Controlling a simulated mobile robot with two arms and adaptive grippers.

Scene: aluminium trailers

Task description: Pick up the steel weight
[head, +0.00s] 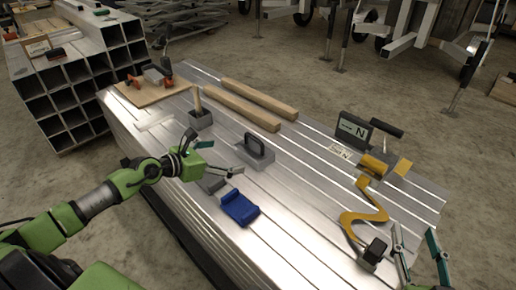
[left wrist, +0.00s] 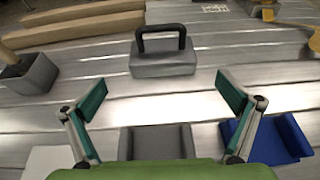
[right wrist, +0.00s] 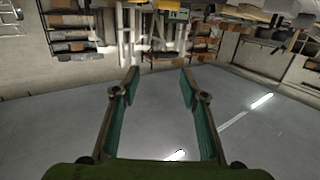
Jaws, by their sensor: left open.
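The steel weight (head: 254,154) is a grey block with a black loop handle. It sits upright on the ribbed aluminium surface. In the left wrist view the weight (left wrist: 163,63) stands ahead of my left gripper (left wrist: 165,92), centred between its fingers. The left gripper (head: 224,158) is open and empty, just left of the weight in the head view and apart from it. My right gripper (head: 415,234) is open and empty at the right front edge of the surface.
A blue V-shaped block (head: 240,208) and a grey block (head: 211,185) lie near the left gripper. A grey box with a wooden handle (head: 200,120), wooden bars (head: 258,92), a yellow hook-shaped piece (head: 362,212) and a display (head: 353,131) stand around. Stacked square tubes (head: 65,100) stand at left.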

